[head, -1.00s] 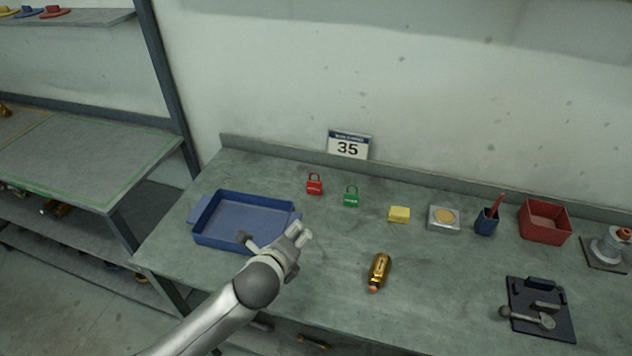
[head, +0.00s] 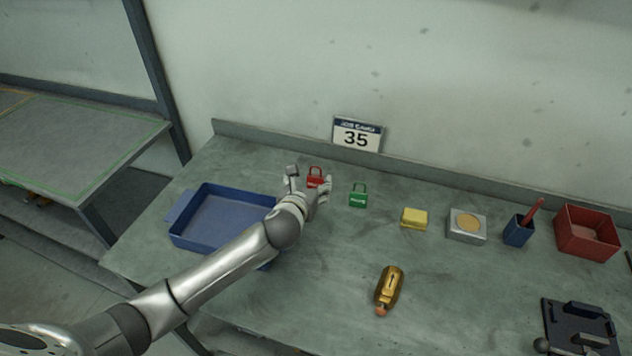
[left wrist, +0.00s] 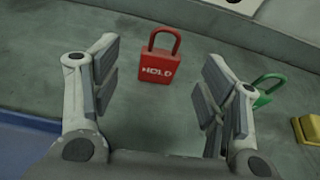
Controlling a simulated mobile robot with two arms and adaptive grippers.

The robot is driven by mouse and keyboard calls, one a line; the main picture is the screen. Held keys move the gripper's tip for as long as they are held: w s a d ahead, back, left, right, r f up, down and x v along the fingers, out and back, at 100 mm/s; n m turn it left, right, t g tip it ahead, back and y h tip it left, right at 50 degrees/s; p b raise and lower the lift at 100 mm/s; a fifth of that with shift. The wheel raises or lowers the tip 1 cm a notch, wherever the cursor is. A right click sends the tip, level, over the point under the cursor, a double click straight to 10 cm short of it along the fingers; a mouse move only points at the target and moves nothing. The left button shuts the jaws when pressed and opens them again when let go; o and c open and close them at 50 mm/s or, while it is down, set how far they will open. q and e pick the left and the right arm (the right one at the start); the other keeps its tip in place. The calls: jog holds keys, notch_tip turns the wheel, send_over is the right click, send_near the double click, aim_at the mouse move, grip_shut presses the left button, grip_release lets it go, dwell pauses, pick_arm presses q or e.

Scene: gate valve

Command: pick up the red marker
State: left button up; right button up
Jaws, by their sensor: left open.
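A red padlock-shaped marker (head: 315,175) stands upright on the bench; in the left wrist view the red marker (left wrist: 159,66) reads "HOLD". My left gripper (head: 310,182) is open and just in front of it, its fingers partly hiding the marker in the head view. In the left wrist view the left gripper's fingers (left wrist: 160,75) are spread wide, one on each side of the marker, with gaps between; the marker appears ahead of the palm. My right gripper is not in view.
A green padlock-shaped marker (head: 358,196) stands close to the right of my left gripper. A blue tray (head: 180,236) lies to the left, under my forearm. A yellow block (head: 414,219), a blue cup (head: 518,231), a red bin (head: 587,234) and a brass object (head: 389,289) are farther right.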

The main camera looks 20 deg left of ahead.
aim_at(316, 175)
pick_arm(q)
jog(key=shift+x, duration=1.1)
jog(key=x, duration=0.3)
jog(key=shift+w+d+f+p, duration=0.1)
jog(key=shift+d+f+p, duration=0.05)
jog(key=shift+p, duration=0.15)
jog(key=shift+w+f, duration=0.2)
jog(key=shift+w, duration=0.25)
jog(key=c, duration=1.1)
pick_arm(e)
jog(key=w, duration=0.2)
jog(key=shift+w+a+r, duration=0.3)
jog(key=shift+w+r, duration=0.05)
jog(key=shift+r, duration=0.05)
pick_arm(q)
jog(key=shift+r, duration=0.1)
